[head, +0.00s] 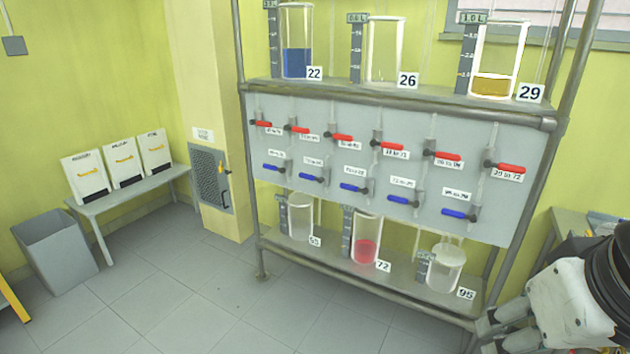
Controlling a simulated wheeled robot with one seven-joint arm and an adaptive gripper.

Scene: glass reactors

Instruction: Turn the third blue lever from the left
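A row of blue levers runs along the lower part of the grey panel (300,150). The third blue lever from the left (353,188) points left from its valve, nearly level with a slight tilt, and has a small white label above it. The other blue levers, such as the second (311,178) and the fourth (402,200), lie the same way. My gripper (488,335) is at the bottom right corner, partly cut off by the frame edge. Its fingers look apart with nothing between them. It is well right of and below the third blue lever, touching none of the levers.
Red levers (340,137) point right along the panel's upper row. Glass vessels stand on the upper shelf (430,100) and the lower shelf (320,255). The rack's right post (565,80) rises near my arm. The floor (220,295) in front is clear.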

